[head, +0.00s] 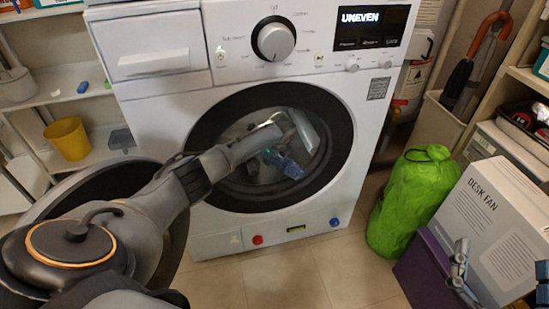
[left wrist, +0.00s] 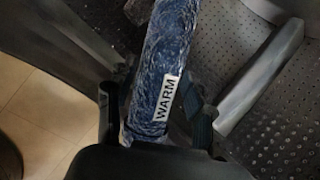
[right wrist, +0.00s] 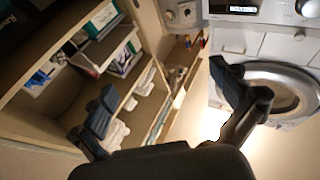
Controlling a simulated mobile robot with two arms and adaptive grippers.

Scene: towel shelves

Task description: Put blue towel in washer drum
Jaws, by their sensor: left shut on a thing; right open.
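The white washer (head: 225,230) stands ahead, its round opening uncovered and its dark door (head: 60,195) swung out left. My left arm reaches through the opening, and my left gripper (head: 262,155) is inside the drum, partly hidden. It is shut on the blue towel (head: 286,165), which fills the left wrist view (left wrist: 168,60) as a rolled, textured bundle with a "WARM" tag. Perforated drum metal (left wrist: 245,50) shows beside it. My right gripper (head: 460,265) is open and empty, low at the right by the boxes; its spread fingers show in the right wrist view (right wrist: 170,90).
The washer display (head: 362,22) reads "UNEVEN". A green bag (head: 410,200), a purple box (head: 425,270) and a "DESK FAN" box (head: 505,225) stand at the right. Shelves with a yellow bin (head: 68,138) are at the left. Floor before the washer is clear.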

